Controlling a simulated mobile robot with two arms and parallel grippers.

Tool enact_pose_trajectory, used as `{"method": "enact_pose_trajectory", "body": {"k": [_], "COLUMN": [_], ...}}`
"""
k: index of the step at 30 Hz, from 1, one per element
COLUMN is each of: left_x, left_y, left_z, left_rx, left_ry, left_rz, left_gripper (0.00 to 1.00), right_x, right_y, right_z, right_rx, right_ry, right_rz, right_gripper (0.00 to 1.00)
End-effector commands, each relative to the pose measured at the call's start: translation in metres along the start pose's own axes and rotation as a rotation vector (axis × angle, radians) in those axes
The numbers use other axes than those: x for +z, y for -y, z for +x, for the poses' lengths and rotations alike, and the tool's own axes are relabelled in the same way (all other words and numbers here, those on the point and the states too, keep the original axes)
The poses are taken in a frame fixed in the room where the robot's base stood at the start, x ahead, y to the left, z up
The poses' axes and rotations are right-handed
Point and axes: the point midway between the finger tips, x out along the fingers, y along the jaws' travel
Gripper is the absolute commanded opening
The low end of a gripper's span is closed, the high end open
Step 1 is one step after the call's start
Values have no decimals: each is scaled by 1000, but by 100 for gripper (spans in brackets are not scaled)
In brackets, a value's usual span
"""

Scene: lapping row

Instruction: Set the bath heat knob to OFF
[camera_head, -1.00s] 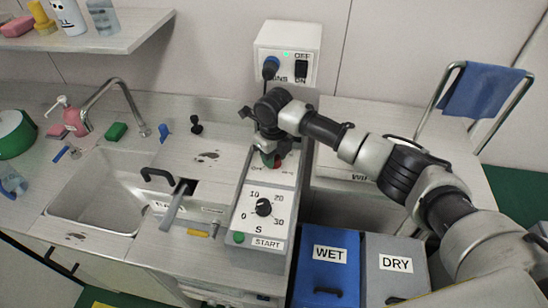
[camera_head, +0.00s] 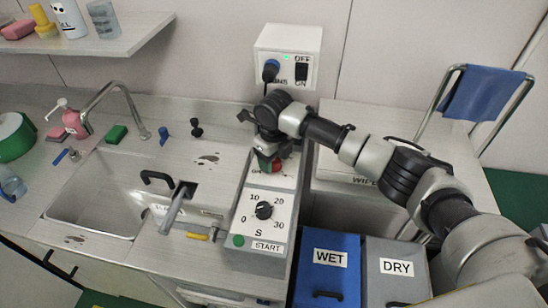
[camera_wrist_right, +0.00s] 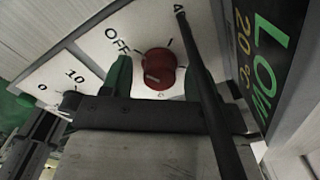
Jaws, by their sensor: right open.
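The red bath heat knob (camera_wrist_right: 158,68) is on a white panel in the right wrist view. OFF (camera_wrist_right: 117,40) is printed to its upper left. A pale mark on the knob points to the lower left, away from OFF. My right gripper (camera_wrist_right: 160,75) is open, with one green finger on each side of the knob; I cannot tell if they touch it. In the head view the red knob (camera_head: 268,164) shows partly below my right gripper (camera_head: 268,152). My left gripper is not in view.
A dark display (camera_wrist_right: 262,55) reads LOW 20 °C beside the knob. A black timer dial (camera_head: 263,210) and green START button (camera_head: 238,240) sit nearer on the console. The sink (camera_head: 97,195) is left; WET (camera_head: 326,290) and DRY (camera_head: 397,290) bins are front right.

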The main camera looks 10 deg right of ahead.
Motion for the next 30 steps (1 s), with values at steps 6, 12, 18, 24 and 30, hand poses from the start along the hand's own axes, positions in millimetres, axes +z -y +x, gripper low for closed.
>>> {"method": "enact_pose_trajectory", "body": {"k": [6,12,18,24,30], "left_x": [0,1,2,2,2], "left_y": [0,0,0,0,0], "left_z": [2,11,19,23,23], "left_rx": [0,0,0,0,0], "left_ry": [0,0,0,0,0], "left_rz": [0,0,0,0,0], "left_gripper": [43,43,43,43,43], "right_x": [0,1,0,0,0], "right_y": [0,1,0,0,0], "right_z": [-6,-40,-79,-103,-108], "right_rx": [0,-1,-1,0,0], "right_ry": [0,4,3,1,0], "right_rz": [0,0,0,0,0], "right_gripper": [60,60,60,60,60]}}
